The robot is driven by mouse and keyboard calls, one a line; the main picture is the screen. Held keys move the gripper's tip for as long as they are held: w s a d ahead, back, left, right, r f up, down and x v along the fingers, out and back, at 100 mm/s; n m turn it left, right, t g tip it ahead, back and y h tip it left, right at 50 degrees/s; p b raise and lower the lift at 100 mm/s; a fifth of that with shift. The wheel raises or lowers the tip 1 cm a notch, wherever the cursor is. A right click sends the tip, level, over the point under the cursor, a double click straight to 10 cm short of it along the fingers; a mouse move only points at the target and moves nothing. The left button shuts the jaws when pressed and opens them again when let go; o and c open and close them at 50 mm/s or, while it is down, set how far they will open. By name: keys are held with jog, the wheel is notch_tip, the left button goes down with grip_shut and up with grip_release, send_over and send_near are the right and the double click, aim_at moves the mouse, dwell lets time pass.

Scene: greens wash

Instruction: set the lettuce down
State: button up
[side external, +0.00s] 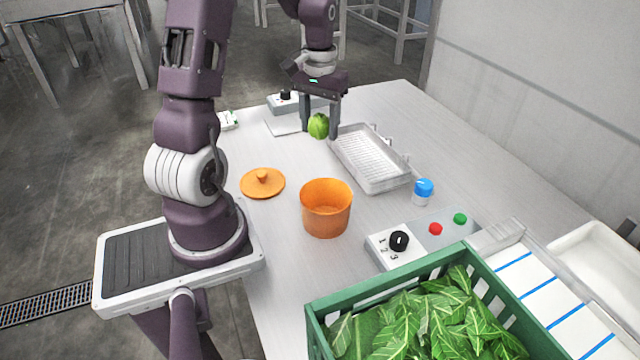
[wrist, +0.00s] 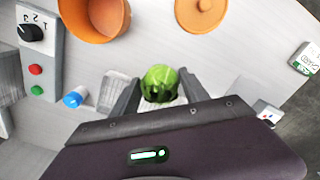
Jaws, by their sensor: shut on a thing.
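The lettuce (side external: 318,126) is a round green head. It is between the two fingers of my gripper (side external: 320,130), which is shut on it, near the back of the table beside the left end of the clear tray. In the wrist view the lettuce (wrist: 159,84) sits between the fingers of my gripper (wrist: 160,90). Its underside is hidden there, and I cannot tell whether it touches the surface below.
A clear ribbed tray (side external: 387,181) lies right of the lettuce. An orange pot (side external: 326,222), its orange lid (side external: 262,191) and a blue-capped jar (side external: 423,188) stand nearer. A control box (side external: 385,255) and a green crate of leaves (side external: 318,312) are in front.

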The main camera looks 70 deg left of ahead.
jog(key=s+d+r+m, duration=0.1)
jog(key=d+r+m, duration=0.25)
jog(key=d, duration=0.35)
jog(key=r+m, duration=0.1)
jog(key=m, duration=0.3)
send_over(325, 190)
jog(key=s+d, duration=0.2)
jog(key=d, duration=0.2)
jog(key=shift+m, duration=0.35)
jog(key=f, duration=0.9)
jog(key=shift+d+f, duration=0.25)
jog(key=shift+f, duration=0.05)
jog(key=shift+f, duration=0.6)
jog(key=o, duration=1.3)
jog(key=shift+r, duration=0.1)
